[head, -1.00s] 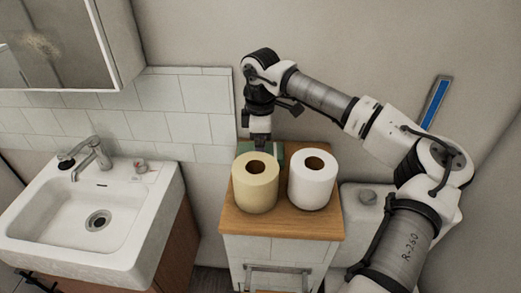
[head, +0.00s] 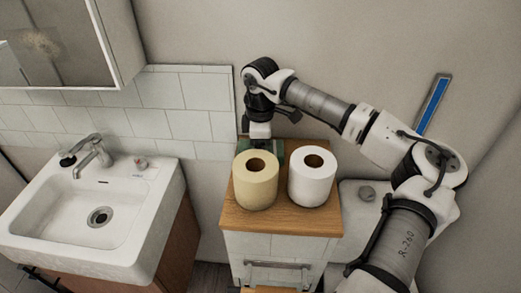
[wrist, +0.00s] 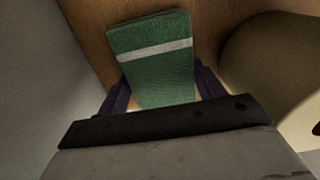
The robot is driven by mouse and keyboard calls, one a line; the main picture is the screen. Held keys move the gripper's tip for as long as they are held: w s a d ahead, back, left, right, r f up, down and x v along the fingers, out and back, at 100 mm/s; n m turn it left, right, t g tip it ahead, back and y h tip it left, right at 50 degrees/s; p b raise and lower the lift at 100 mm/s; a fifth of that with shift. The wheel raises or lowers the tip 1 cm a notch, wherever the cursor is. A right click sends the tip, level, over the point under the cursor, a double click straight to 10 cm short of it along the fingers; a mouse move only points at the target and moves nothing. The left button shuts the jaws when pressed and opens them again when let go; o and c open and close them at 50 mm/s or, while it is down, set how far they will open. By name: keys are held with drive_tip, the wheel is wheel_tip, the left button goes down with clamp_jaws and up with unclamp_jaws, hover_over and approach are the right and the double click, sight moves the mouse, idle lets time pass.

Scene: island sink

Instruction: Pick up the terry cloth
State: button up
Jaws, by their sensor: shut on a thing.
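The terry cloth is green with a pale stripe and folded. In the wrist view the cloth (wrist: 155,75) lies between the two dark fingers of my gripper (wrist: 160,90), which is shut on it. In the head view my gripper (head: 259,140) points down at the back of the wooden-topped cabinet, behind the toilet rolls. Only a small green part of the cloth (head: 277,152) shows there; the cream roll hides much of it. I cannot tell whether the cloth is clear of the wood.
A cream toilet roll (head: 255,186) and a white toilet roll (head: 312,182) stand close in front on the cabinet top (head: 280,222). The tiled wall (head: 190,120) is just behind and left. A sink (head: 60,220) is at left; a white toilet tank (head: 352,210) is at right.

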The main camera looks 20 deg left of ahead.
wheel_tip(320, 180, up, 20)
drive_tip(key=b, duration=0.4)
drive_tip(key=o, duration=0.4)
drive_tip(key=c, duration=0.3)
